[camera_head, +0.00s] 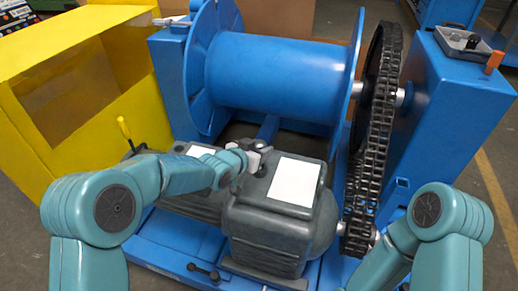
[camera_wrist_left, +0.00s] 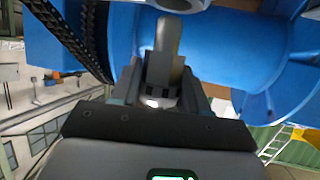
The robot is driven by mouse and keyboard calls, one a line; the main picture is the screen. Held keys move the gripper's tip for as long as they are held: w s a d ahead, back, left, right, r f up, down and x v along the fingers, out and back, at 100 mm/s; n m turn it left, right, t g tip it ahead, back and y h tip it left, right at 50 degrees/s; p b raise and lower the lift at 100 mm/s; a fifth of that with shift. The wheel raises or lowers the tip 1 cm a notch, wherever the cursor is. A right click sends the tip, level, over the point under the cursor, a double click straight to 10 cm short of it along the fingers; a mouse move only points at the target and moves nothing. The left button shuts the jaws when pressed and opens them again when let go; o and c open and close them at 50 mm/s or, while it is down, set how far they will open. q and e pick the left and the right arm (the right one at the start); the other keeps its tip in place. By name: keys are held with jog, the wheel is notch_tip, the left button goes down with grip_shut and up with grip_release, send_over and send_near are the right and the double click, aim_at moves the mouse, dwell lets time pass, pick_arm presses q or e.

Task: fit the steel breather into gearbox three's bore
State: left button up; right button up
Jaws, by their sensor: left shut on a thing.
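My left gripper (camera_head: 260,152) is over the top of the dark grey gearbox housing (camera_head: 262,215), just left of a white label (camera_head: 295,182). It is shut on a small grey steel part, which I take for the breather; in the head view it is mostly hidden by the jaws. In the left wrist view a grey upright part (camera_wrist_left: 166,50) stands between the fingers of the left gripper (camera_wrist_left: 163,85). I cannot see a bore, nor whether the part touches the housing. No number shows on the gearbox. My right gripper is out of view; only its arm shows at lower right.
A blue winch drum (camera_head: 275,75) stands behind the gearbox. A black chain (camera_head: 373,140) runs down its right side. A yellow box (camera_head: 80,95) is at left. A grey tray (camera_head: 462,42) and an orange item (camera_head: 494,62) sit on the right blue cabinet (camera_head: 455,100).

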pick_arm(q)
jog(key=shift+f+b, duration=1.95)
jog(key=shift+f, duration=0.15)
dwell(0.3)
jog(key=o, duration=1.2)
jog(key=shift+r, duration=0.1)
jog(key=p+v, duration=0.2)
jog(key=v, duration=1.4)
jog(key=shift+s+p, duration=0.2)
jog(key=shift+p, duration=0.2)
jog(key=shift+a, duration=0.2)
